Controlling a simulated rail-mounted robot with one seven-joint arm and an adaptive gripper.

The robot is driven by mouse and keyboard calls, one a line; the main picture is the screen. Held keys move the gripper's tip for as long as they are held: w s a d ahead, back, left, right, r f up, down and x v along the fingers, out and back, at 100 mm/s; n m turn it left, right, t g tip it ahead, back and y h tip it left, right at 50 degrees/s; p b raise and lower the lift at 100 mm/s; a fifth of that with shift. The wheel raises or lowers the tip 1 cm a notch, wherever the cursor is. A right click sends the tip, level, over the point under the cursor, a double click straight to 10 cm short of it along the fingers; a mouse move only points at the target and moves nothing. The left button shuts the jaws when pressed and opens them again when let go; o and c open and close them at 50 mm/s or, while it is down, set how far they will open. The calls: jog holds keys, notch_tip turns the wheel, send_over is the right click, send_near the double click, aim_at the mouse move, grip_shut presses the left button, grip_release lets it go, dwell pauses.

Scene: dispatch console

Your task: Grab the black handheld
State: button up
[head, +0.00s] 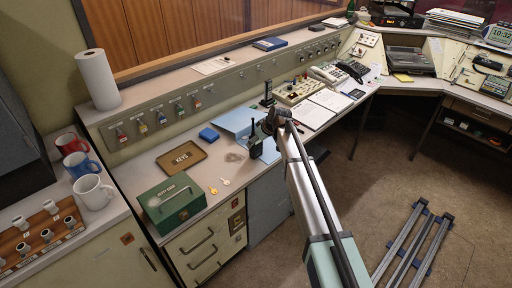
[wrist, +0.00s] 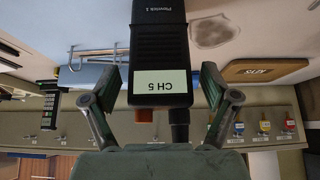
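The black handheld (head: 255,143) stands upright on the console, near the front edge, with its antenna up. In the wrist view the handheld (wrist: 160,55) appears upside down, with a pale "CH 5" label, an orange knob and a dark antenna stub. My gripper (head: 274,121) is at the handheld's upper part. In the wrist view my gripper (wrist: 161,78) is open, one finger on each side of the handheld, with a visible gap on both sides. The handheld's lower end is cut off in the wrist view.
Another dark upright device (head: 267,95) stands farther back.

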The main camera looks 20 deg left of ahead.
jog(key=c, duration=1.1)
jog(key=shift+c, duration=0.5)
jog(key=shift+r, duration=0.1)
